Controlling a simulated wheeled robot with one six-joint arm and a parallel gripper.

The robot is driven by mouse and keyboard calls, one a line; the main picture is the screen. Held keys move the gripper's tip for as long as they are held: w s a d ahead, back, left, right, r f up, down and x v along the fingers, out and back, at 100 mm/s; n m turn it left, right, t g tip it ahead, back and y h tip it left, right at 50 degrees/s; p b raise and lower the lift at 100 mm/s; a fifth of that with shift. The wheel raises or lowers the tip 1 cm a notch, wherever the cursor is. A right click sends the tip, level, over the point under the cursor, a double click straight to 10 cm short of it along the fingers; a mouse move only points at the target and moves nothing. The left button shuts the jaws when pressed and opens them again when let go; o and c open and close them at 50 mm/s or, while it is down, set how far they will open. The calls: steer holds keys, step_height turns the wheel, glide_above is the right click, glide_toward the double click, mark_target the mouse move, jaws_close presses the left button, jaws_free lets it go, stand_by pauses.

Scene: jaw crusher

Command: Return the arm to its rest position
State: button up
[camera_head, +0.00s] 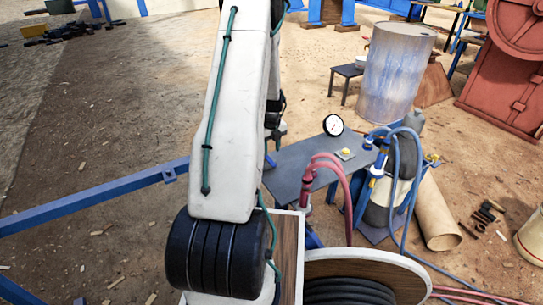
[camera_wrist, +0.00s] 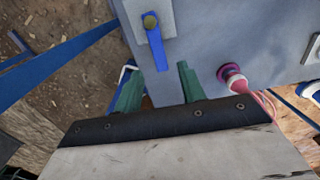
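My white arm fills the middle of the head view and hides most of my gripper there. In the wrist view my gripper (camera_wrist: 158,84) shows two green fingers standing apart, with no object clearly held between them. A blue lever (camera_wrist: 157,48) with a brass bolt on a grey plate lies just beyond the fingers. Its lower end shows near the gap, and I cannot tell whether a finger touches it.
A grey table (camera_head: 307,158) carries a round gauge (camera_head: 333,125) and a yellow button. Pink hoses (camera_head: 340,172), blue hoses and a cable reel (camera_head: 385,268) are close by. A blue rail (camera_head: 95,197) crosses the left. A drum (camera_head: 395,70) stands behind; left floor is mostly clear.

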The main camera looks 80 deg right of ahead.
step_height(320, 180, up, 2)
steer(key=shift+r, duration=0.25)
stand_by(0.5)
